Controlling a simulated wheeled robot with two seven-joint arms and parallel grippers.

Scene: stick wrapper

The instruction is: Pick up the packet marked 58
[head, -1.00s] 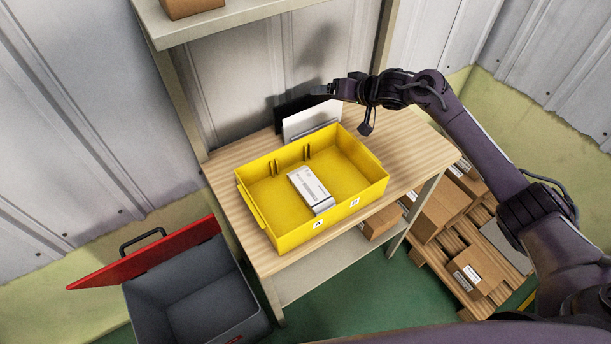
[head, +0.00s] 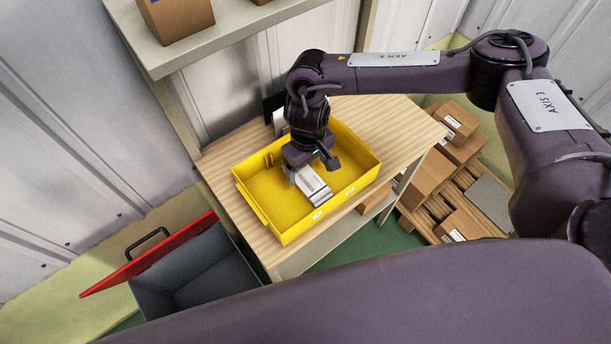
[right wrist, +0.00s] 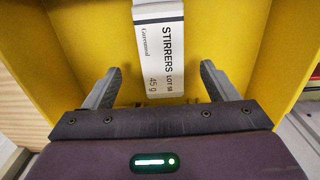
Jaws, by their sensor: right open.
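The white packet (head: 314,186) lies in the yellow bin (head: 290,235) on the wooden table. In the right wrist view the right gripper (right wrist: 161,75) is open and empty, with one finger on each side of the packet's line. A gap shows between each finger and the packet; I cannot tell the height above it. My left gripper is not in view.
The bin walls stand around the right gripper. A shelf with a cardboard box (head: 178,18) hangs above the table (head: 395,125). A grey case with a red lid (head: 160,250) is at the lower left. Cardboard boxes (head: 425,180) sit on a pallet at the right.

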